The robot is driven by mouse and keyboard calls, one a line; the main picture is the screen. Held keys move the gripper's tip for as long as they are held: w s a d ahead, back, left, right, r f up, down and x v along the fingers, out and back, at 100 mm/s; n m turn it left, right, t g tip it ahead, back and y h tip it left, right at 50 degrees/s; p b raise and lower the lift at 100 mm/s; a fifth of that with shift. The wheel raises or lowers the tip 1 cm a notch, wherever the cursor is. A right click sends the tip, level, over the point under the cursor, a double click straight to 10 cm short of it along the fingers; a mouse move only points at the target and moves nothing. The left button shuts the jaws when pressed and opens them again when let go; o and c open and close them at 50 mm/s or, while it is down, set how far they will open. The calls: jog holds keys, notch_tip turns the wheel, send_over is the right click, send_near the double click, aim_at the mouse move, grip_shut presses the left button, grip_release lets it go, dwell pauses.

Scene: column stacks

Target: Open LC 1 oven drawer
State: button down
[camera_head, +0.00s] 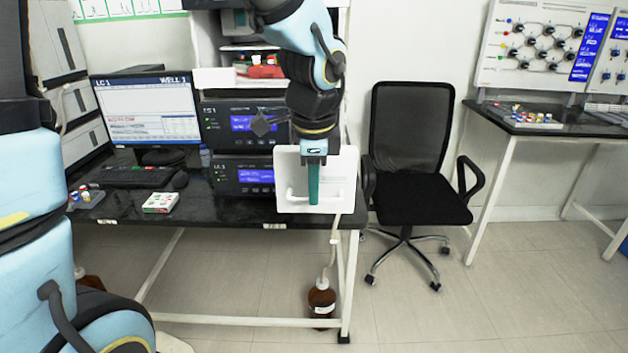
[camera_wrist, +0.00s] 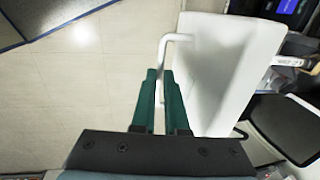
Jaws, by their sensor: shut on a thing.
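The white drawer front (camera_head: 345,170) is a square panel at the right end of the bench, below my forearm. It stands in front of the bench's front edge in the picture. Its U-shaped white handle (camera_head: 290,192) runs across the lower half. My gripper (camera_head: 313,198) points down with green fingers shut on the middle of the handle. In the wrist view, the fingers (camera_wrist: 163,75) close around the handle bar (camera_wrist: 178,38), with the white panel (camera_wrist: 225,60) to their right. My arm hides the area behind the panel, so how far the drawer is out is unclear.
Dark stacked instruments (camera_head: 235,178) with blue screens stand left of the panel. A monitor (camera_head: 145,105), keyboard (camera_head: 130,176) and small vial tray (camera_head: 160,202) are on the black bench (camera_head: 230,208). A black chair (camera_head: 415,195) stands close on the right; a brown bottle (camera_head: 321,298) is below.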

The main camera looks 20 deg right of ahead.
dwell(0.3)
jog(key=c, duration=0.9)
grip_release()
jog(key=shift+c, duration=0.2)
notch_tip(320, 180, up, 11)
jog(key=s, duration=0.2)
jog(key=shift+a+f+b, duration=0.2)
jog(key=shift+a+b, duration=0.2)
jog(key=shift+a, duration=0.05)
